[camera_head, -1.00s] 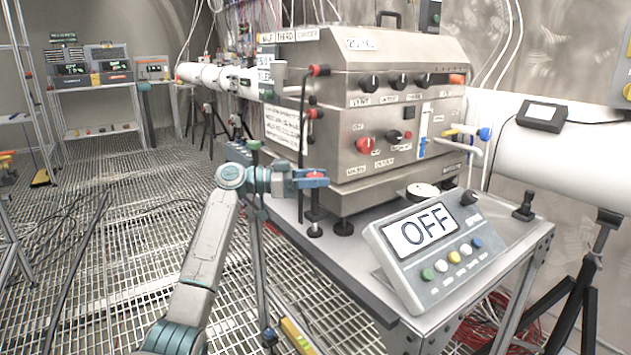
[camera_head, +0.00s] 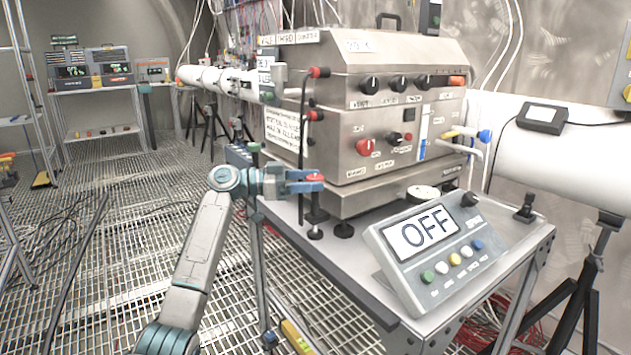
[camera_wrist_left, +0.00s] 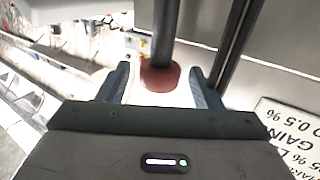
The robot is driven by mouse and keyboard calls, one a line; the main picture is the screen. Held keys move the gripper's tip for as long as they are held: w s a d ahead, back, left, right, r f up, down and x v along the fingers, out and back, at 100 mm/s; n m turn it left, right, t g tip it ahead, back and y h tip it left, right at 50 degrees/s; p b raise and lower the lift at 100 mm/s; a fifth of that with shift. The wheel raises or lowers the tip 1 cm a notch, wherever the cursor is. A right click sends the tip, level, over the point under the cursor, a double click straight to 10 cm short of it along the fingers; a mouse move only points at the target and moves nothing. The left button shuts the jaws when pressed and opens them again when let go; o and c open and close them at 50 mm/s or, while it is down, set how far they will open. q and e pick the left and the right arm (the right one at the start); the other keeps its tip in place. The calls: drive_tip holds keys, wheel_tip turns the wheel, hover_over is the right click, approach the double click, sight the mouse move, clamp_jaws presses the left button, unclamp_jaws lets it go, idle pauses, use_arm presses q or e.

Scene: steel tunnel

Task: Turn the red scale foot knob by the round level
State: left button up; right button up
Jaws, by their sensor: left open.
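A red knob (camera_head: 315,178) sits on a dark upright post at the near left corner of the steel cabinet. My left gripper (camera_head: 308,181) is open, with its blue fingers around the knob. In the left wrist view the red knob (camera_wrist_left: 160,76) and its dark shaft lie between the two spread fingers (camera_wrist_left: 158,82), with a gap on each side. A round white-topped piece (camera_head: 423,192), perhaps the round level, sits behind the display box; I cannot tell for sure. My right gripper is not in view.
The steel cabinet (camera_head: 385,120) stands close beside the gripper. A display box reading OFF (camera_head: 430,245) stands on the cart top (camera_head: 500,250) to the right. The grated floor to the left is largely open.

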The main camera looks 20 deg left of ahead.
use_arm(q)
drive_tip(key=v, duration=0.9)
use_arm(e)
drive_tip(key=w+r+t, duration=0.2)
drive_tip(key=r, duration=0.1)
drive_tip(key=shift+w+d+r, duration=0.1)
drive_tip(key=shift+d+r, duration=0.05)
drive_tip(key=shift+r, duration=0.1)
use_arm(q)
drive_tip(key=shift+a, duration=0.1)
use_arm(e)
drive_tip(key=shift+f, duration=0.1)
